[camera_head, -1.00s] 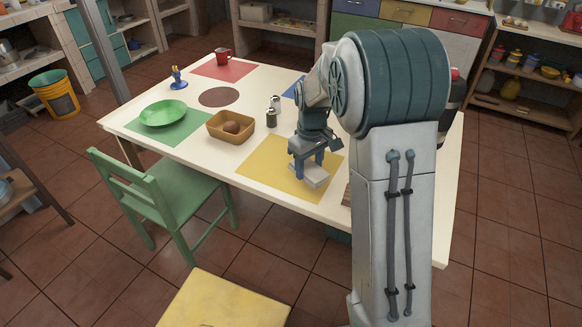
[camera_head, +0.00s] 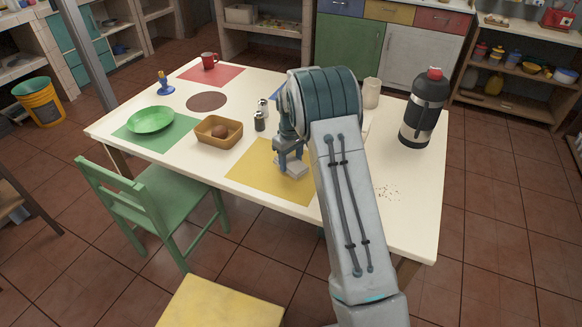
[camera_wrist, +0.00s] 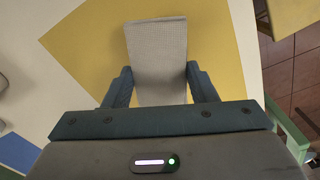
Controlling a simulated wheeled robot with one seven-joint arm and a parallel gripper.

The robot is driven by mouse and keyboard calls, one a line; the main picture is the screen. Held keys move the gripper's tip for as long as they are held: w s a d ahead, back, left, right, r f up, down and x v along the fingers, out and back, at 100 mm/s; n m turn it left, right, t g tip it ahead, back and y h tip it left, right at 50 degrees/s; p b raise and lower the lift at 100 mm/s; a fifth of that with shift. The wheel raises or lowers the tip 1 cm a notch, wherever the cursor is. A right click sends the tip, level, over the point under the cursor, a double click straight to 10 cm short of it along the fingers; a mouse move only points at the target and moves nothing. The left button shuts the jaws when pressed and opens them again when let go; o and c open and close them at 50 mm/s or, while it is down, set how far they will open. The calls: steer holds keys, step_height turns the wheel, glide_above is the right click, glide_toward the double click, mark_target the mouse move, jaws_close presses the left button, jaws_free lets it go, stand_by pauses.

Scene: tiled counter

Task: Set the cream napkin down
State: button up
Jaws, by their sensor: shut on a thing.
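The cream napkin (camera_head: 291,171) is a pale folded piece of cloth over the yellow placemat (camera_head: 245,170). In the wrist view the napkin (camera_wrist: 157,55) sticks out from between my fingers, with yellow mat (camera_wrist: 95,50) around it. My gripper (camera_wrist: 160,88) has a finger at each side of the napkin and is shut on it. In the head view my gripper (camera_head: 290,160) hangs over the right part of the mat. The napkin looks low, close to the mat; I cannot tell whether it touches it.
A tan basket (camera_head: 219,131) with a brown thing in it, and two shakers (camera_head: 260,121), stand left of my gripper. A green plate (camera_head: 151,119) is further left. A black flask (camera_head: 424,110) and cream pitcher (camera_head: 371,93) stand right. Crumbs (camera_head: 388,192) lie near the right edge.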

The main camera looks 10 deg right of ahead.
mark_target(291, 162)
steer(key=shift+f, duration=1.8)
steer(key=shift+f, duration=0.2)
steer(key=o, duration=1)
steer(key=shift+c, duration=0.2)
